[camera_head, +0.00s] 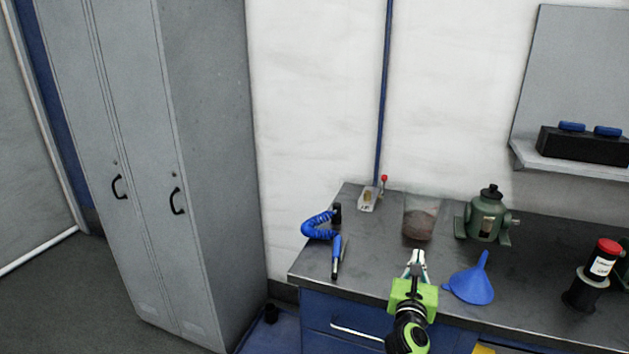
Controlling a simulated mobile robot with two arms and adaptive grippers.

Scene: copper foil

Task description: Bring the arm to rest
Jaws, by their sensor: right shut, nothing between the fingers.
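My right gripper (416,257) is in the lower middle of the head view, with a bright green body and slim pale fingers. It reaches over the front part of the dark workbench top (362,267). Its fingers are together with nothing between them. A clear container with brown contents (419,222) stands just behind the fingertips. A blue funnel (472,283) lies close to the right of the gripper. My left gripper is not in view.
A blue coiled-cord tool (320,227) lies on the bench's left end. A green motor-like device (487,218) and a red-capped bottle (603,262) stand to the right. Grey lockers (149,160) stand left of the bench. Open floor (58,300) shows at the lower left.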

